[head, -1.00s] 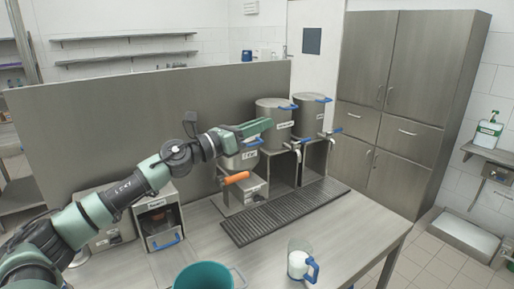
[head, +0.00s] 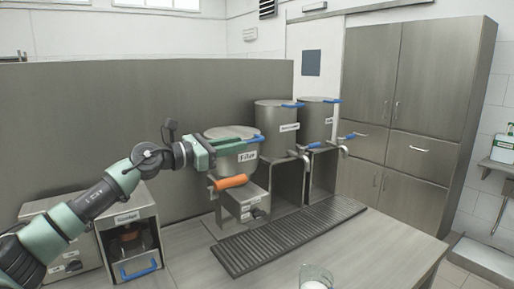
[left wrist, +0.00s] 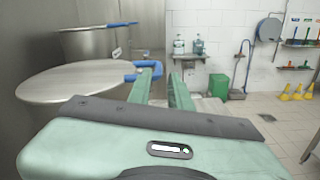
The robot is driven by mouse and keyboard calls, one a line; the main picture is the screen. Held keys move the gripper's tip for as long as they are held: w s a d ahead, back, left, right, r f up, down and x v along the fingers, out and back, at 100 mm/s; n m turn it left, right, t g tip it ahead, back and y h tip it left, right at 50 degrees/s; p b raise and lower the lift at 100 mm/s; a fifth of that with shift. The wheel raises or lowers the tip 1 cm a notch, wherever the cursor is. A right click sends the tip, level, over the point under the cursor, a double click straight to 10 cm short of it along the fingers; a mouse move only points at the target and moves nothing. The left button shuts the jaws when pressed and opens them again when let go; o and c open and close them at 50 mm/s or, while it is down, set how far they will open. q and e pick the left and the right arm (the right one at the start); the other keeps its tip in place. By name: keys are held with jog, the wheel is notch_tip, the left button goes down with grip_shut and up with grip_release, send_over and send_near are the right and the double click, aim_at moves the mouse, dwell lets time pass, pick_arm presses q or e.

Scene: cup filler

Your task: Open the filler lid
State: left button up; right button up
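The filler (head: 222,160) is a steel pot labelled "Filler" with an orange handle (head: 231,182). Its flat round lid (head: 222,132) lies on top and also shows in the left wrist view (left wrist: 70,80). The lid's blue handle (left wrist: 153,64) sticks out at the rim. My left gripper (head: 255,138) is across the front of the pot at lid height, its fingertips by the blue handle. In the left wrist view the fingers (left wrist: 161,76) are apart, and the left one overlaps the handle. I cannot tell whether they touch. My right gripper is not in view.
Two taller steel pots (head: 276,128) with blue handles and taps stand right of the filler. A dark drip grate (head: 290,238) lies in front. A small machine (head: 128,235) stands left. A glass mug (head: 316,274) is at the bottom edge. A low wall stands behind.

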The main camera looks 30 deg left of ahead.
aim_at(257, 140)
pick_arm(q)
jog(key=p+x, duration=0.3)
jog(key=x, duration=0.3)
jog(key=shift+w+p, duration=0.3)
jog(key=shift+p, duration=0.05)
jog(key=shift+w+d, duration=0.25)
jog(key=shift+w, duration=0.2)
jog(key=shift+a+f, duration=0.1)
jog(key=shift+f, duration=0.05)
grip_shut()
dwell(0.5)
